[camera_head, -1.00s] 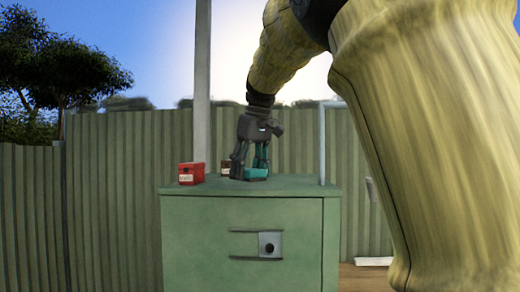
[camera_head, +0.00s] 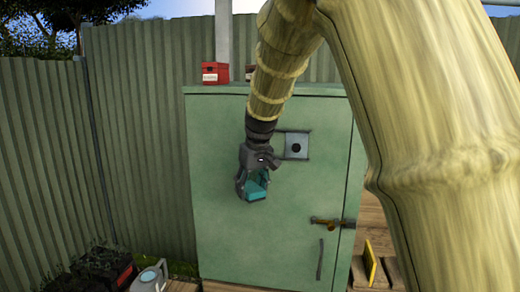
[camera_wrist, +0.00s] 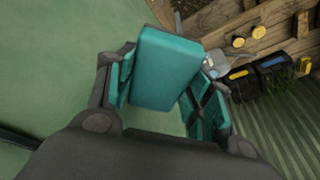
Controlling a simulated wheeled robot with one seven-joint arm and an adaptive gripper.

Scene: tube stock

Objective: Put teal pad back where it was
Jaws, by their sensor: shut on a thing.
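The teal pad (camera_head: 257,189) is a small block held between the fingers of my gripper (camera_head: 253,184), in front of the green cabinet (camera_head: 225,180). In the wrist view the teal pad (camera_wrist: 165,68) sits between two fingers that have teal inner faces. My gripper is shut on it and points downward, below the cabinet's top edge and left of the door's square plate. I cannot tell how far the pad is from the door.
A red box (camera_head: 215,73) stands on the cabinet top, with another box (camera_head: 250,73) mostly hidden by my arm. The door has a square plate with a black knob (camera_head: 297,147), a brass latch (camera_head: 331,223) and a handle (camera_head: 320,259). Dark crates (camera_head: 103,267) stand lower left.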

